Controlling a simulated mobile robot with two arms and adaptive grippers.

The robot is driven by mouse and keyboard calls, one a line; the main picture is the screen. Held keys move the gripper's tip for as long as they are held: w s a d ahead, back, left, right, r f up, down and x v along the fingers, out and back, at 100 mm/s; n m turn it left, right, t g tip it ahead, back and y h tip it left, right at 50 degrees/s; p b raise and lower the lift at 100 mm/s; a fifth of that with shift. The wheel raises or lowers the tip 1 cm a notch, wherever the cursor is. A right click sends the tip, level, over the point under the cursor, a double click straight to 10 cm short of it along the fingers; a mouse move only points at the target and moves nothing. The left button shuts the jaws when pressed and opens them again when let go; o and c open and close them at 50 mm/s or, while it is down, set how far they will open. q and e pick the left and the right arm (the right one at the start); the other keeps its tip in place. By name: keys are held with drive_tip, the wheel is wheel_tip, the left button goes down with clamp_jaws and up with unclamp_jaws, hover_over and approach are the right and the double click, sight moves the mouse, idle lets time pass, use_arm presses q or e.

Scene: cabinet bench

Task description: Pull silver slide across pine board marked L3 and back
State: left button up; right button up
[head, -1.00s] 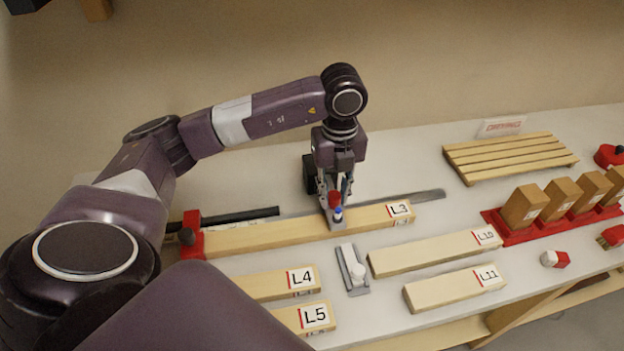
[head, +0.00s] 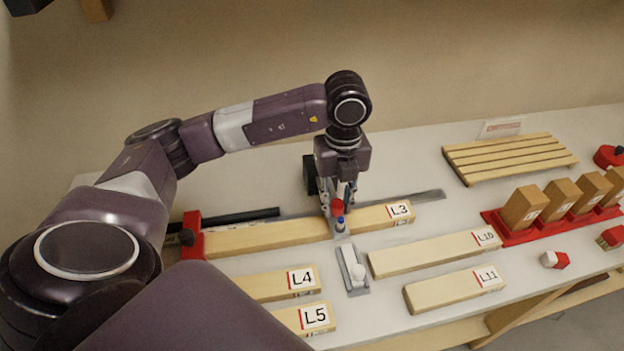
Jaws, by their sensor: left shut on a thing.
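The pine board marked L3 (head: 270,234) lies lengthwise on the bench, its label at the right end. A small silver slide (head: 341,229) sits on it, right of the board's middle, with a red and blue piece above it. My left gripper (head: 338,207) points down over the board and is shut on the silver slide; its fingertips partly hide the upper part of it. My right gripper is not in view.
A red clamp (head: 192,237) stands at the board's left end. A long grey metal strip (head: 425,197) lies behind the board. Boards L4 (head: 260,286), L10 (head: 425,255) and L11 (head: 450,290) lie nearby.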

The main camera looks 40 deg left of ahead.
use_arm(q)
drive_tip(key=shift+w+a+b, duration=0.7)
drive_tip(key=shift+w+a, duration=1)
drive_tip(key=shift+a, duration=0.3)
drive_tip(key=shift+w+a, duration=1.1)
drive_tip(key=shift+a, duration=0.15)
drive_tip(key=o, duration=0.9)
drive_tip(key=shift+o, duration=0.2)
drive_tip(key=shift+r, duration=0.1)
wheel_tip(320, 180, up, 9)
drive_tip(key=p, duration=0.6)
